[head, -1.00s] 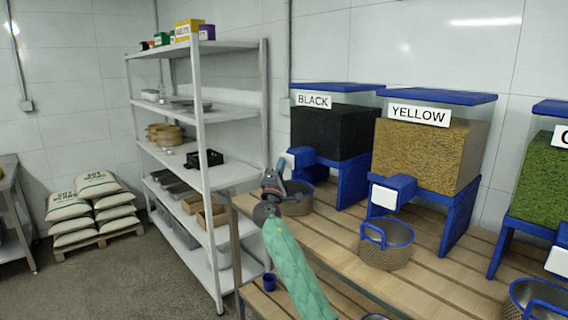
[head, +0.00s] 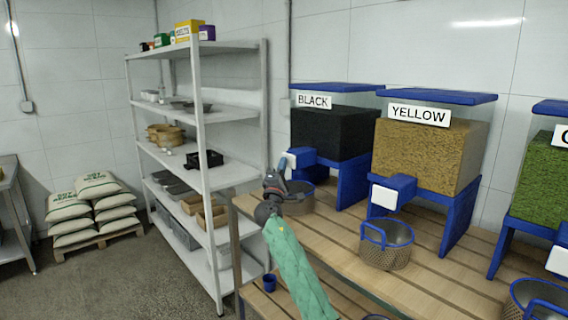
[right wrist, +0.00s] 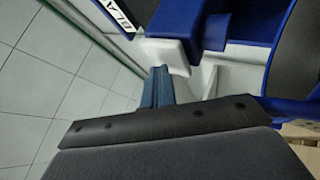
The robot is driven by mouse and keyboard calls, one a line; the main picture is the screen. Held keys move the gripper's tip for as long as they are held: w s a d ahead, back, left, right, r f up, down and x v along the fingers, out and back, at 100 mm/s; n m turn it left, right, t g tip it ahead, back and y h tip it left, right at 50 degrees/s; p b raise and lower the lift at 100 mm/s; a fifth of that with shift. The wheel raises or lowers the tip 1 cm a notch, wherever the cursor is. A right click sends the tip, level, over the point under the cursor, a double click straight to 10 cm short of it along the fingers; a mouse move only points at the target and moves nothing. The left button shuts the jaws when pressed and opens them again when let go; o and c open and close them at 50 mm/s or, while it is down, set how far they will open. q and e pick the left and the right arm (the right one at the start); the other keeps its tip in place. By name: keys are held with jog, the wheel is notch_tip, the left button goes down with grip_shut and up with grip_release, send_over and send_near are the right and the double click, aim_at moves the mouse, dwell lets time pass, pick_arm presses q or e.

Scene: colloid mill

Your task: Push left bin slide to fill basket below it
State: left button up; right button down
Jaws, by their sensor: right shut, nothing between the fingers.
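The left bin (head: 330,132), labelled BLACK and full of black grain, stands on a blue stand on the wooden table. Its slide, a blue block with a white front plate (head: 291,158), sticks out at the front; the plate also shows in the right wrist view (right wrist: 166,52). A metal basket (head: 304,198) stands below, partly hidden by my right gripper. My right gripper (head: 281,166) is shut and empty, just in front of the slide. Its blue fingertips (right wrist: 158,84) are close to the plate's lower edge; I cannot tell whether they touch. My left gripper is not in view.
The YELLOW bin (head: 420,157) stands to the right with its own basket (head: 386,246) in front. A green-filled bin (head: 540,185) is at the right edge. A metal shelf rack (head: 200,128) stands to the left, with sacks (head: 92,208) on a pallet beyond it.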

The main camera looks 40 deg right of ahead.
jog(key=shift+a, duration=0.15)
jog(key=shift+s+a, duration=0.15)
jog(key=shift+a, duration=1.05)
jog(key=shift+a, duration=0.1)
jog(key=a+b, duration=0.1)
jog(key=a, duration=0.4)
jog(key=shift+s+b, duration=0.15)
jog(key=shift+b, duration=0.15)
jog(key=shift+d, duration=0.1)
dwell(1.9)
